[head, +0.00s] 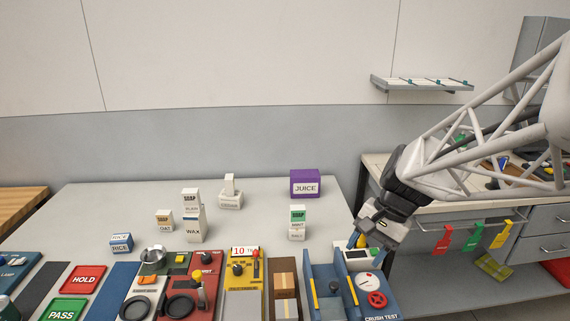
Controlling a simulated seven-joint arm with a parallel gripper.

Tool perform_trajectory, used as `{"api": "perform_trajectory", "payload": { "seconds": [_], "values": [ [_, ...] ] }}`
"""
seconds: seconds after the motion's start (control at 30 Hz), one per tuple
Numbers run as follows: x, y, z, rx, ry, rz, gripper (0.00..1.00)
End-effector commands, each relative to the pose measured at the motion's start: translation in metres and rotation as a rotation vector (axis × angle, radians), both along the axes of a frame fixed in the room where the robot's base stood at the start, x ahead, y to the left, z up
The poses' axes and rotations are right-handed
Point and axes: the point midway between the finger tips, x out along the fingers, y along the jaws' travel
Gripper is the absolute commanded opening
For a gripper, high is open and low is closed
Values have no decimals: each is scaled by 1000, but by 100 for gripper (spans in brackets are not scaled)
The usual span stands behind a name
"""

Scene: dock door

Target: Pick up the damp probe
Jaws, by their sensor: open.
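My gripper (366,248) is at the right of the bench, pointing down. Its two blue fingertips are apart. A small white device with a green display (360,254) shows between and just behind the fingertips, at the back of the blue crush test machine (388,305). It may be the damp probe, but no readable label confirms this. Whether the fingers touch it I cannot tell. A blue item at the left edge (12,270) has a cut-off label ending in "AMP".
Red and yellow machines (205,280) line the front. A side bench with coloured tags (472,236) is at right.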

Motion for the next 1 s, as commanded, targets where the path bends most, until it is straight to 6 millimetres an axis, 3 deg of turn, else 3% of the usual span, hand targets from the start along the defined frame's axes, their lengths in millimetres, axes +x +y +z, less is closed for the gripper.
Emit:
{"api": "perform_trajectory", "payload": {
  "seconds": [0.57,1.0],
  "values": [
    [96,-47,-45,304,255,-376,52],
    [161,-101,-92,542,430,-637,52]
  ]
}}
